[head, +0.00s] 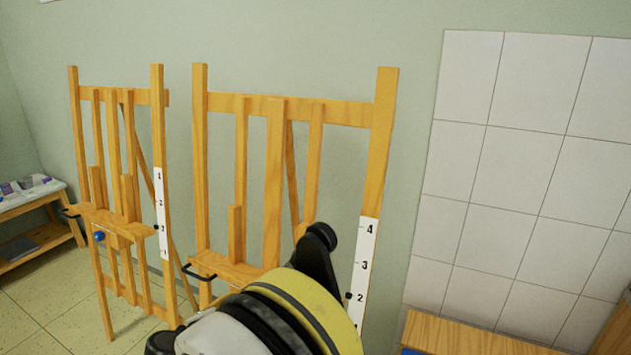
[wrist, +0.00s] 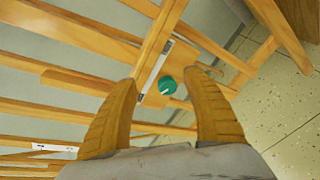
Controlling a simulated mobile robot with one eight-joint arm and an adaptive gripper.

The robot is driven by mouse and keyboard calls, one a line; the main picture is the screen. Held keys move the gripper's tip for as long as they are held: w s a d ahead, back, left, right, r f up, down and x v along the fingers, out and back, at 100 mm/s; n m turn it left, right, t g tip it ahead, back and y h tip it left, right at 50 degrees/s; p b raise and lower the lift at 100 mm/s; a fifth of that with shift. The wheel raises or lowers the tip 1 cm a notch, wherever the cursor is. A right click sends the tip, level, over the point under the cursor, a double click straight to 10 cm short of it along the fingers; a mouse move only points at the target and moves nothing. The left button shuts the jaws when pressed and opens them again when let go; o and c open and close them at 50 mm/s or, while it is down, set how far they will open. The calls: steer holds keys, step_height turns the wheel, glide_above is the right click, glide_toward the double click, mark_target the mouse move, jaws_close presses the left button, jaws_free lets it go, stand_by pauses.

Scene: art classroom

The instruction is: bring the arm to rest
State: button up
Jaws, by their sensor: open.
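My arm shows at the bottom of the head view, with yellow, white and black parts, in front of the nearer wooden easel (head: 275,180). The fingertips are not clear in that view. In the wrist view my gripper (wrist: 160,90) is open, its two yellow-brown fingers apart with nothing held. Beyond the fingers, a teal round knob (wrist: 167,85) on a wooden easel (wrist: 85,85) shows in the gap between them.
A second easel (head: 115,175) with a blue knob (head: 99,236) stands to the left. White wall tiles (head: 480,140) and a wooden cabinet top (head: 460,335) are on the right. A low wooden table (head: 35,205) stands far left. Some tiled floor (head: 40,310) is clear at lower left.

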steer(key=s+d+r+m+g, duration=0.1)
steer(key=d+r+m+g, duration=0.2)
steer(key=d, duration=0.6)
steer(key=s+d+r+m+y, duration=0.1)
steer(key=s+d+r+m, duration=0.1)
steer(key=d+r+m, duration=0.5)
steer(key=s+d+r+g, duration=0.1)
steer(key=d+r+g, duration=0.15)
steer(key=d, duration=0.85)
steer(key=s+d+m+y, duration=0.1)
steer(key=s+d+m, duration=0.4)
steer(key=s, duration=0.4)
steer(key=s+d+r+m+y, duration=0.1)
steer(key=s+d+m+y, duration=0.1)
steer(key=s+d+m, duration=0.4)
steer(key=s+d, duration=0.1)
steer(key=s, duration=0.2)
steer(key=shift+s+d+r+m, duration=0.15)
steer(key=shift+d+r+m, duration=0.1)
steer(key=shift+d+m, duration=0.05)
